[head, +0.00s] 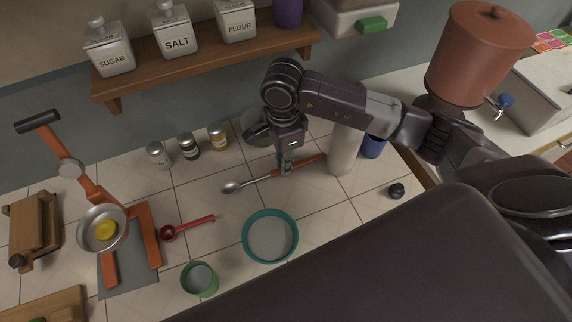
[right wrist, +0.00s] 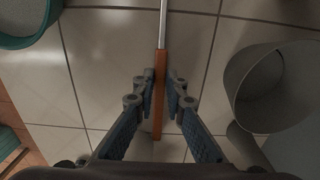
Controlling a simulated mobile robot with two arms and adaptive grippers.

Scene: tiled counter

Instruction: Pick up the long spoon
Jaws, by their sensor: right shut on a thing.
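The long spoon (head: 258,179) lies on the tiled counter, with its metal bowl to the left and its orange-brown handle to the right. My right gripper (head: 286,168) reaches down from above and is shut on the handle near where it meets the metal shaft. In the right wrist view, the spoon's wooden handle (right wrist: 160,110) runs between the two fingers (right wrist: 162,77), and the metal shaft extends beyond them. The spoon appears to be at or very near the counter surface; any small gap is hard to judge. My left gripper is not in view.
A teal bowl (head: 247,251) and a short red spoon (head: 195,226) lie nearer. A pale cylinder (head: 342,152) stands close right of the handle, with a blue cup (head: 374,147) beside it. Spice jars (head: 188,147) stand at the back left. A shelf (head: 205,64) is above.

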